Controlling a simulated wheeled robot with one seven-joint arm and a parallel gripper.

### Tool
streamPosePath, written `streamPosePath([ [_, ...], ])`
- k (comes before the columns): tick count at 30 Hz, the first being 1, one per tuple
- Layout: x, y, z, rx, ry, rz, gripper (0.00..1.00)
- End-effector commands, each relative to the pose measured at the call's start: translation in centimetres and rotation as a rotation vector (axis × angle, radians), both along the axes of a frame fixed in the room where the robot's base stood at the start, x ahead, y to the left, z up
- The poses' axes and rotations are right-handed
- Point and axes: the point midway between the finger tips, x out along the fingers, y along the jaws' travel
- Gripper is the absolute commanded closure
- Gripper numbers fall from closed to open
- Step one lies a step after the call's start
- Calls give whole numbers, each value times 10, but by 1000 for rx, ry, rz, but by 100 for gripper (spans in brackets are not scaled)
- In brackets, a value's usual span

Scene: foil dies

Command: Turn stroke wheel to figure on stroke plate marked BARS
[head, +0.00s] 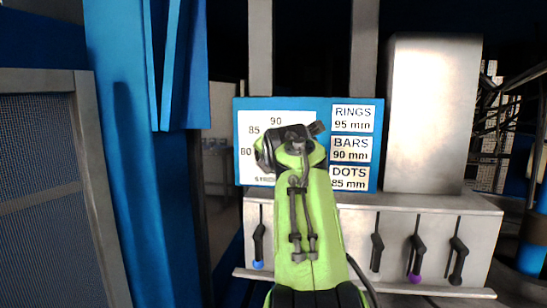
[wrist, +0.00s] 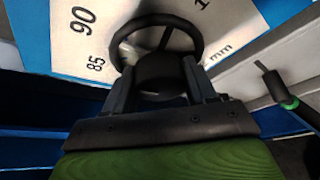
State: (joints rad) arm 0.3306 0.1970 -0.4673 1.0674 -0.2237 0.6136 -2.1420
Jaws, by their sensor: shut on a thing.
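My gripper (wrist: 158,85) is shut on a dark rounded part at the wheel's near side. I cannot tell whether this part is rim or knob. In the head view my arm and gripper hide the wheel. The dial (head: 246,128) shows 80, 85 and 90 around its left and top. The stroke plate (head: 351,149) reads RINGS 95 mm, BARS 90 mm, DOTS 85 mm. I see no pointer.
Below the blue panel, a grey housing (head: 350,200) carries a row of black levers in slots, one with a blue knob (head: 258,264) and one with a purple knob (head: 415,279). A grey box (head: 433,115) stands at right. A blue post and mesh guard (head: 45,180) stand at left.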

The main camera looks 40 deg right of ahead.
Motion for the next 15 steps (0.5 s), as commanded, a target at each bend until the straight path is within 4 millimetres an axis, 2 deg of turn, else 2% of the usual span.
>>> streamPosePath([
  [2,0,0,2,-3,-4,0,74],
  [3,0,0,2,-3,-4,0,41],
  [7,0,0,1,-1,-4,0,21],
  [15,0,0,1,0,-2,0,20],
])
